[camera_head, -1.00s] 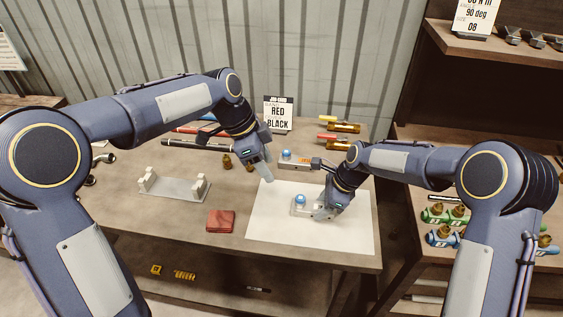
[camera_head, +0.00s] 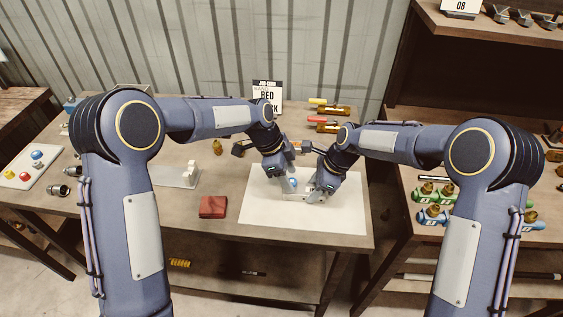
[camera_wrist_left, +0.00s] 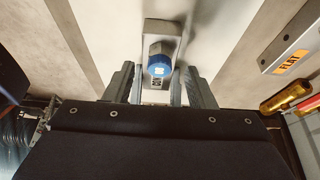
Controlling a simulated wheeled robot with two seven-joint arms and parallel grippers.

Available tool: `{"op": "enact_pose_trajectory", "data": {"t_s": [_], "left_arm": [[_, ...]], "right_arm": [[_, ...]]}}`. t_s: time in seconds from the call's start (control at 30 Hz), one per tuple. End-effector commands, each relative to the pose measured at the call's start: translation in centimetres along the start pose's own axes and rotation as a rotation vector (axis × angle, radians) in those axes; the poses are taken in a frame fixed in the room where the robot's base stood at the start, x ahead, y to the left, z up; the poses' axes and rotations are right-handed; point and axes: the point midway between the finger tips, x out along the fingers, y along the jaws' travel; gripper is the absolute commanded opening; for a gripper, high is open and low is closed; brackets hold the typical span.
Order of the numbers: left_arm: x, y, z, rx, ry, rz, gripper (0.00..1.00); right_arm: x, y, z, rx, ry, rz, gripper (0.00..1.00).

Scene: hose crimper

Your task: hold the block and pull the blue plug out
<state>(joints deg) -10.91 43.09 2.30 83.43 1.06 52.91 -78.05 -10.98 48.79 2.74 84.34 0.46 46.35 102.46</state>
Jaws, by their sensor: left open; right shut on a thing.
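The blue plug (camera_head: 293,182) stands in the metal block (camera_head: 294,196) on the white sheet. In the left wrist view the round blue plug (camera_wrist_left: 159,66) sits on the grey block (camera_wrist_left: 161,30), between my open left fingers. My left gripper (camera_head: 287,187) is open at the plug, with a finger on either side; I cannot tell whether they touch it. My right gripper (camera_head: 313,196) is shut on the right end of the block. The wrists partly hide the block in the head view.
A red-brown pad (camera_head: 213,207) lies left of the white sheet (camera_head: 345,215). A white fixture (camera_head: 180,174) stands farther left. A sign card (camera_head: 267,93) and yellow and red screwdrivers (camera_head: 330,107) are at the back. A shelf with fittings stands on the right.

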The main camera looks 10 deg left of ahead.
Motion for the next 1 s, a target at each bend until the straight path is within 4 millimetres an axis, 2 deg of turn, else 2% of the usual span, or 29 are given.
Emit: {"op": "enact_pose_trajectory", "data": {"t_s": [0.17,0.47,0.8,0.83,1.0], "left_arm": [[1.25,0.05,-0.01,0.000,0.000,0.001,0.50],[1.41,0.03,0.01,0.000,0.000,0.000,0.50],[1.38,0.02,0.02,0.000,0.000,-0.001,0.06],[1.38,0.02,0.02,0.000,0.000,-0.001,0.23],[1.36,0.01,0.02,0.000,0.000,-0.001,0.01]], "right_arm": [[0.02,0.01,-0.04,0.000,0.001,0.001,0.05],[0.02,0.02,-0.05,0.000,0.001,0.001,0.05],[0.02,0.03,-0.05,0.000,0.001,0.001,0.05],[0.02,0.03,-0.05,0.000,0.001,0.001,0.05],[0.03,0.03,-0.05,0.000,0.001,0.001,0.05]]}}
